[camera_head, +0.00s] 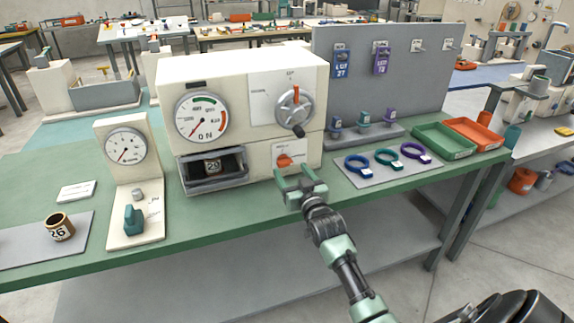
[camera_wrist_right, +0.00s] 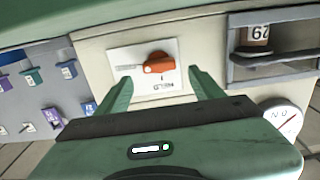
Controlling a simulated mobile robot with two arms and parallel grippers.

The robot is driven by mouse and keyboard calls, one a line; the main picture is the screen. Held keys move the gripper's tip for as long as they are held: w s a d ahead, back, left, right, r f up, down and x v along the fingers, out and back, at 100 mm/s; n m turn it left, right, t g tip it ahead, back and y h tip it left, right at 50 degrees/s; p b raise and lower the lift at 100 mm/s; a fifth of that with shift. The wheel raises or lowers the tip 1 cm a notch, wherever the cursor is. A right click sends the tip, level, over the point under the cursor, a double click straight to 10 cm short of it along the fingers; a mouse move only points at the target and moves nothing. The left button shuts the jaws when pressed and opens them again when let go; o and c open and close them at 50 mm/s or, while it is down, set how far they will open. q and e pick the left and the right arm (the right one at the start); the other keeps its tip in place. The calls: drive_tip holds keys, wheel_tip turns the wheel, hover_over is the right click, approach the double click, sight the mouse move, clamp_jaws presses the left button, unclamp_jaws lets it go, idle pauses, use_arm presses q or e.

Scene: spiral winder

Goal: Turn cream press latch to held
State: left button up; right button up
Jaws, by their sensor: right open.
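The cream press (camera_head: 240,80) stands on the green bench. Its latch is an orange knob (camera_head: 285,160) on a white plate low on the front, at the right. In the right wrist view, which is upside down, the orange latch (camera_wrist_right: 158,63) has its handle lying roughly sideways, and a word like HELD (camera_wrist_right: 163,86) is printed beside it. My right gripper (camera_head: 298,178) is open and empty in front of the plate. Its fingers (camera_wrist_right: 158,80) stand on either side of the latch in the wrist view, apparently not touching it. My left gripper is out of view.
The press also has a gauge (camera_head: 201,117), a crank wheel (camera_head: 294,107) and an open drawer holding a labelled can (camera_head: 212,166). Several rings lie on a grey mat (camera_head: 375,176) at right, before green (camera_head: 443,141) and orange (camera_head: 474,134) trays. A small gauge stand (camera_head: 125,185) is at left.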

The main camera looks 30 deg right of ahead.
sight(287, 164)
drive_tip(key=x, duration=0.3)
drive_tip(key=shift+w+d+f, duration=0.1)
drive_tip(key=shift+w+f, duration=0.05)
drive_tip(key=shift+w, duration=0.3)
drive_tip(key=c, duration=1.4)
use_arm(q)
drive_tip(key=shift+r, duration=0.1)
use_arm(e)
drive_tip(key=shift+o, duration=0.2)
